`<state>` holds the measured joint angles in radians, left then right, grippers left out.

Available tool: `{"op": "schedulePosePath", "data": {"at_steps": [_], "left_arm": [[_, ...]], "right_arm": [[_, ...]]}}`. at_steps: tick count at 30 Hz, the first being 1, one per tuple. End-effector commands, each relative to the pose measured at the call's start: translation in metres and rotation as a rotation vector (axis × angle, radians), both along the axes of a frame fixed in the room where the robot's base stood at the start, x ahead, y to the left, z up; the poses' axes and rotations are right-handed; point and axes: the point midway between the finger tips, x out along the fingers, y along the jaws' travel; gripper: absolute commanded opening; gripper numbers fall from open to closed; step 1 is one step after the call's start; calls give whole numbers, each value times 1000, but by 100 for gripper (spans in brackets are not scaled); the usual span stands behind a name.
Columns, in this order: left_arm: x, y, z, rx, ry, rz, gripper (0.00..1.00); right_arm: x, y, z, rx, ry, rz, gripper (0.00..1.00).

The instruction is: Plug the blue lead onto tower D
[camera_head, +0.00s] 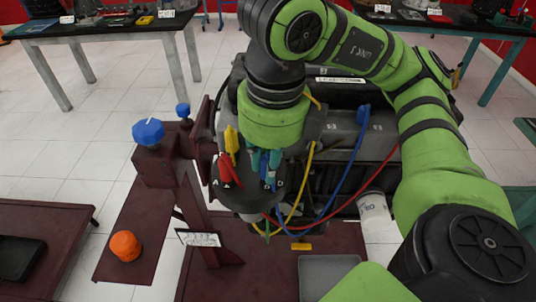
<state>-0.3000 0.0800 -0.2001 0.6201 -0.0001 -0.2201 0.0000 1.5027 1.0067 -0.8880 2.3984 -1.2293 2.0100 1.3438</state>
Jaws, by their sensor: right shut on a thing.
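The dark distributor cap (235,198) sits below my right gripper, with the letters A and D readable on it. My right gripper (265,161) comes down from above, its two teal fingertips at the D side of the cap. It is shut on the blue lead's end (264,172), a little of which shows between the fingertips. The blue lead (348,165) runs from a blue boot on the engine, at upper right, down toward the cap's lower right. Tower D is mostly hidden; I cannot tell whether the lead end touches it. My left gripper is not in view.
A red boot (226,170) stands at letter A, with a yellow one (232,140) behind it. Yellow (299,190) and red (350,187) leads loop at right. A blue knob (148,131), orange knob (126,245), white cup (373,210) and grey tray (327,275) stand around.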

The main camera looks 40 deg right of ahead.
Motion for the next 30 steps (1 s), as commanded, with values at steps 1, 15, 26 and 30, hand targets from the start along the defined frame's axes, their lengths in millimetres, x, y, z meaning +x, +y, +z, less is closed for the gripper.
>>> {"op": "schedulePosePath", "data": {"at_steps": [1, 15, 26, 30], "left_arm": [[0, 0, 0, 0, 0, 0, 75], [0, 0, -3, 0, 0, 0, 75], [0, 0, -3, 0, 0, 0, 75], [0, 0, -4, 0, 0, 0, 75]], "right_arm": [[0, 0, 0, 0, 0, 0, 0], [0, 0, -3, 0, 0, 0, 0], [0, 0, -3, 0, 0, 0, 46], [0, 0, -3, 0, 0, 0, 50]]}}
